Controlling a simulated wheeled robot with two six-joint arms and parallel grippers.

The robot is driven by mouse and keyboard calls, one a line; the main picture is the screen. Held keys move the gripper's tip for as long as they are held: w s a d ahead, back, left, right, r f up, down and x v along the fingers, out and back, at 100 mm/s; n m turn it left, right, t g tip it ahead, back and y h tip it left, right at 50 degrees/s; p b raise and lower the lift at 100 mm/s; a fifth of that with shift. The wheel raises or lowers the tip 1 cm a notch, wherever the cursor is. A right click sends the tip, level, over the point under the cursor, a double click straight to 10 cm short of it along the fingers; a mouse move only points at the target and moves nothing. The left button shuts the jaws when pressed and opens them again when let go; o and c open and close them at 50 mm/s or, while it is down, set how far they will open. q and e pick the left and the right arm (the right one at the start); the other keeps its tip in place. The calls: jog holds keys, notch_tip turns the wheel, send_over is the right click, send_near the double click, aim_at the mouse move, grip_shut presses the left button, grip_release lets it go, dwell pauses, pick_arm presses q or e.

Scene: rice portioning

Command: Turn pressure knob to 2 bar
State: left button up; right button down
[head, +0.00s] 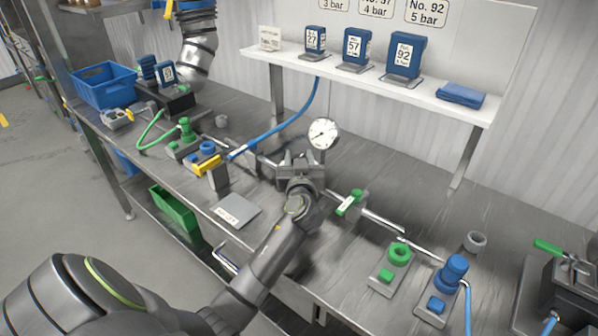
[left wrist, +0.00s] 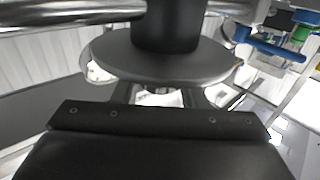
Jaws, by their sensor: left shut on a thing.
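A round white pressure gauge (head: 323,133) with a dark needle stands on the steel bench; its markings are too small to read. My left gripper (head: 300,170) is just below and left of the gauge, shut on the pressure knob, which it mostly hides in the head view. In the left wrist view a grey disc-shaped part (left wrist: 165,66) with a dark cylinder above it sits close in front of the gripper's dark body. The exact grip and the knob's setting cannot be seen. My right gripper is not in view.
A pipe line with a green-handled valve (head: 350,203) runs right of my gripper. Blue pressure units (head: 403,56) stand on the shelf behind. A blue crate (head: 103,86) stands far left; a grey plate (head: 236,211) lies left of my arm. A blue hose (head: 290,118) crosses behind.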

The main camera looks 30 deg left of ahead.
pick_arm(q)
jog(key=shift+r+n+g+y+b, duration=0.1)
jog(key=shift+n+g+y+b, duration=0.7)
jog(key=shift+y+b, duration=0.2)
jog(key=o, duration=0.9)
jog(key=shift+o, duration=0.2)
notch_tip(320, 180, up, 10)
jog(key=shift+f, duration=0.1)
